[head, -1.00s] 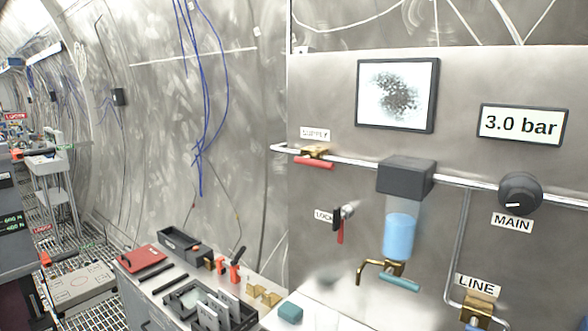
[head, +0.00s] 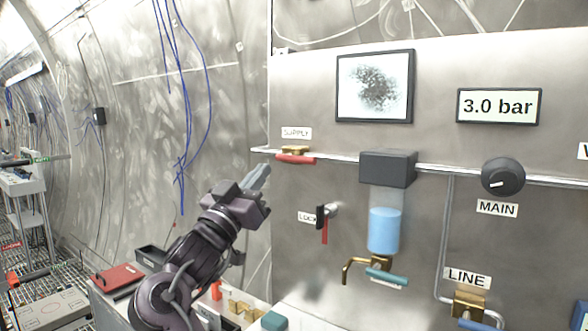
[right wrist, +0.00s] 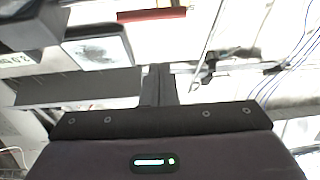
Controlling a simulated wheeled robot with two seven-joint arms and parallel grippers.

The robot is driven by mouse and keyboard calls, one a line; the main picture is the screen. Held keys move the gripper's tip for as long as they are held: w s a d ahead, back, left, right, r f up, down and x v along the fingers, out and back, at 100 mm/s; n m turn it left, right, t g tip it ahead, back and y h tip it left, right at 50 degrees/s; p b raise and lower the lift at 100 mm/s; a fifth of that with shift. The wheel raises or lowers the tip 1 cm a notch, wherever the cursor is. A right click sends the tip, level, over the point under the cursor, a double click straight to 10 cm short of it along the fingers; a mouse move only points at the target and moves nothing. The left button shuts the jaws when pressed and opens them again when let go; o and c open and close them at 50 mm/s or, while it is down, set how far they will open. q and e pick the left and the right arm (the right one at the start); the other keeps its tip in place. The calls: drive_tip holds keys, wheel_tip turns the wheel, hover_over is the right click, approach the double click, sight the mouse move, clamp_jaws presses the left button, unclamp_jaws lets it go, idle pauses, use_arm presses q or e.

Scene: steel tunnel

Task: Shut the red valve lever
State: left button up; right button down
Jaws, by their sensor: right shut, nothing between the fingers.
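The red valve lever (head: 296,160) lies along the pipe on a brass valve under the SUPPLY label (head: 296,133). It also shows as a red bar at the top of the right wrist view (right wrist: 150,14). My right gripper (head: 262,172) is raised left of the lever and a little below it in the head view. Its fingers are together and empty, and they show apart from the lever in the right wrist view (right wrist: 158,80). My left gripper is not in view.
A red handle hangs beside the LOCK label (head: 308,217). A clear bowl with blue liquid (head: 385,230) sits under a dark block right of the valve. The gauge display (head: 500,106) reads 3.0 bar. A black MAIN knob (head: 503,176) is further right. A red box (head: 118,277) lies below left.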

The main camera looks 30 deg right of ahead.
sight(294, 156)
drive_tip(key=shift+s+d+r+m+g+h, duration=0.15)
drive_tip(key=shift+s+r+m+g, duration=0.2)
drive_tip(key=shift+s+r+g, duration=0.1)
drive_tip(key=shift+s+d+r+m+g+h, duration=0.1)
drive_tip(key=shift+s+r+m+g+h, duration=0.05)
drive_tip(key=shift+s+r+m+g, duration=0.25)
drive_tip(key=p+x, duration=0.4)
drive_tip(key=x, duration=0.7)
drive_tip(key=shift+f+p, duration=0.45)
drive_tip(key=shift+f, duration=1.85)
